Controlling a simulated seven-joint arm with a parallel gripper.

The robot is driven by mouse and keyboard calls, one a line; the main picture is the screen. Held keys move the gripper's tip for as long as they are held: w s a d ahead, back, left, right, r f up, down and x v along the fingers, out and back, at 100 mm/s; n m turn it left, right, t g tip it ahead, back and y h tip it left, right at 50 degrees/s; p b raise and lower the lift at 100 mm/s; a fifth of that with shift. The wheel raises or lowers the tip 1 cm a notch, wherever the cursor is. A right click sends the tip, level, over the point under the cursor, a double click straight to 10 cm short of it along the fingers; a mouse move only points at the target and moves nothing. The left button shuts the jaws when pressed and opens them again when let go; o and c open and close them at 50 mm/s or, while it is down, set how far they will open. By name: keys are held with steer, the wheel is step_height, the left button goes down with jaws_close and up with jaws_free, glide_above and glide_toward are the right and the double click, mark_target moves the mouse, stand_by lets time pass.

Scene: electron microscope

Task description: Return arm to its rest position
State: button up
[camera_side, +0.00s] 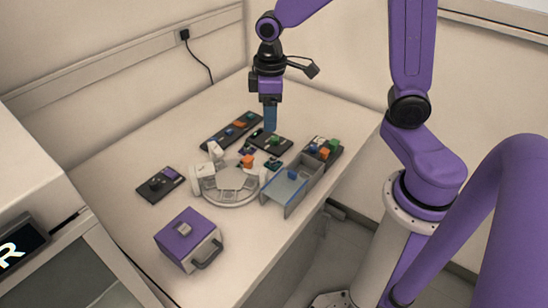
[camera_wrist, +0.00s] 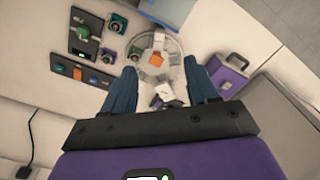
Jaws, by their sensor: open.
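My gripper (camera_side: 270,118) hangs pointing down above the back part of the table, over the small black trays. In the wrist view my gripper (camera_wrist: 163,88) shows two blue fingers spread apart with nothing between them. The gripper is open and empty. My purple arm comes down from the upper right in the side view. The fingertips look clear of the things below, though the exact height is hard to tell.
Below are a round grey-white fixture (camera_side: 232,190) with an orange piece (camera_side: 248,161), a clear-sided tray (camera_side: 286,190), several black trays with coloured pieces, and a purple case (camera_side: 188,240). Bare table (camera_side: 125,145) lies at the left. A wall with a cable (camera_side: 203,65) stands behind.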

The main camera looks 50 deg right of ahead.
steer(key=s+a+r+n, duration=0.2)
steer(key=s+n, duration=0.3)
steer(key=s, duration=1.5)
steer(key=shift+s+a, duration=0.2)
steer(key=shift+s, duration=0.15)
